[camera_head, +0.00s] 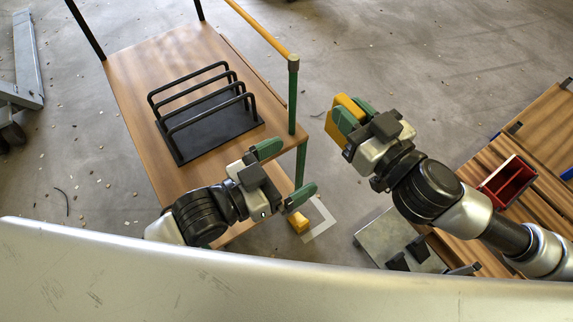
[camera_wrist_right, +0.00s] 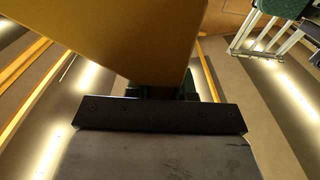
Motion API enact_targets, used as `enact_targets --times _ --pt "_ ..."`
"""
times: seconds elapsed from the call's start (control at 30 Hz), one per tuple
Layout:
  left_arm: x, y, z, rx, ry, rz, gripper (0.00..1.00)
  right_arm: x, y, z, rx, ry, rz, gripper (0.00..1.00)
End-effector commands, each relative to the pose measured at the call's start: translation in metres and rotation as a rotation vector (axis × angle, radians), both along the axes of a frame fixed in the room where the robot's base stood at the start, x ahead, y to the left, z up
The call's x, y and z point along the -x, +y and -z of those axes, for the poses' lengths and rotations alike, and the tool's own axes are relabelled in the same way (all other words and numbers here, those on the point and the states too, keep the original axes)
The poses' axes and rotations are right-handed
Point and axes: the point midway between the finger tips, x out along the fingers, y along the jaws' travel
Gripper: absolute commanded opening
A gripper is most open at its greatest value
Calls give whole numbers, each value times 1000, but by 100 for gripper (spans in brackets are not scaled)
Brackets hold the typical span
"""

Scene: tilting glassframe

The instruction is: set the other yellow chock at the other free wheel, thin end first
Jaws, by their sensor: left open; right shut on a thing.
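My right gripper (camera_head: 354,113) is shut on a yellow chock (camera_head: 334,130), held in the air to the right of the trolley (camera_head: 140,68). In the right wrist view the held chock (camera_wrist_right: 130,35) fills the upper middle as a large tilted yellow face; its thin end cannot be made out. Another yellow chock (camera_head: 298,222) sits low by the trolley's near right corner, beside a white floor marking (camera_head: 320,220). My left gripper (camera_head: 285,172) is open and empty over that corner, its green fingers apart. The trolley's wheels are not visible.
A black rack (camera_head: 215,122) stands on the wooden deck. A green post (camera_head: 292,95) and yellow rail (camera_head: 262,30) edge the trolley. At right are a wooden bench (camera_head: 530,130), a red bin (camera_head: 509,182) and a grey metal plate (camera_head: 385,235). Floor beyond the right gripper is open.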

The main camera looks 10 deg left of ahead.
Motion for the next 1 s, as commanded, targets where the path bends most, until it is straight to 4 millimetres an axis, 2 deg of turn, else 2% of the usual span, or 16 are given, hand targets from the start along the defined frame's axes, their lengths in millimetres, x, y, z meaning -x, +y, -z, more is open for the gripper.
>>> enact_targets --times 0.17,0.6,0.8,1.0 --pt "-11 -14 -3 7 -4 2 100 0 0 -1 -1 -3 0 0" --pt "-61 -76 -3 6 -4 3 100 0 0 -1 -1 -3 0 0" --pt "-72 -90 -2 3 -3 3 100 0 0 -1 -1 -3 -1 0" --pt "-74 -93 -2 2 -2 3 100 0 0 -1 -1 -3 -1 0"
